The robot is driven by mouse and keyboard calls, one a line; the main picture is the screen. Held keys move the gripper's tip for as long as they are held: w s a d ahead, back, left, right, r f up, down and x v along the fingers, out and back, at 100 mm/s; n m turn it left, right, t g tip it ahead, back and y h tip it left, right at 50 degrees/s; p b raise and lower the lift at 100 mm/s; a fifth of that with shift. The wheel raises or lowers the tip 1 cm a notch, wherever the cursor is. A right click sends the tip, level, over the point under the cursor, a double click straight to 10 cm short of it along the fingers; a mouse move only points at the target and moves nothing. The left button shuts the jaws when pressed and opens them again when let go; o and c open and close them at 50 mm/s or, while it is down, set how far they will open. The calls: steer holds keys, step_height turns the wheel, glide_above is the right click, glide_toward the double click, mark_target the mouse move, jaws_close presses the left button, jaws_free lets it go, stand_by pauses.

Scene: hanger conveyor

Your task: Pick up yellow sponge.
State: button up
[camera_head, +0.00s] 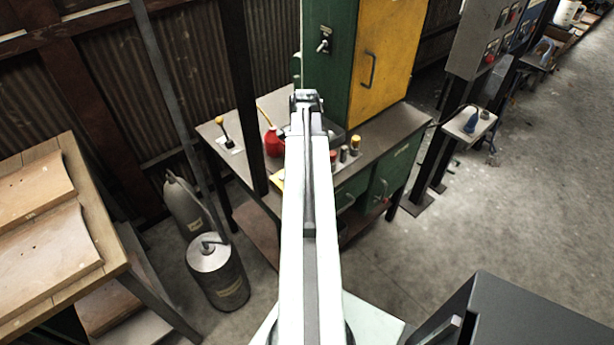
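A small flat yellow patch (278,180) shows at the front edge of the workbench, just left of my arm. It may be the yellow sponge; my arm hides part of it, so I cannot tell for sure. My arm stretches forward from the bottom of the picture, over the workbench (388,136). My gripper (307,96) is at its far end, in front of the green cabinet and beyond the yellow patch in the picture. The fingers are small and seen from behind, so I cannot tell whether they are open or hold anything.
A red container (273,142) stands left of my arm, and small jars (344,153) to its right. A green and yellow cabinet (385,55) rises behind. A dark post (243,90) stands left. Metal canisters (217,272) and a wooden table (45,215) are at left. Floor (500,215) is clear at right.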

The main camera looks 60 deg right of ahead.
step_height(320, 180, down, 2)
steer(key=shift+f+b, duration=0.2)
steer(key=shift+b, duration=0.3)
steer(key=shift+r, duration=0.2)
steer(key=c, duration=1.5)
step_height(320, 180, up, 10)
steer(key=p, duration=1)
steer(key=o, duration=0.9)
steer(key=c, duration=0.6)
steer(key=shift+s, duration=0.15)
steer(key=shift+c, duration=0.2)
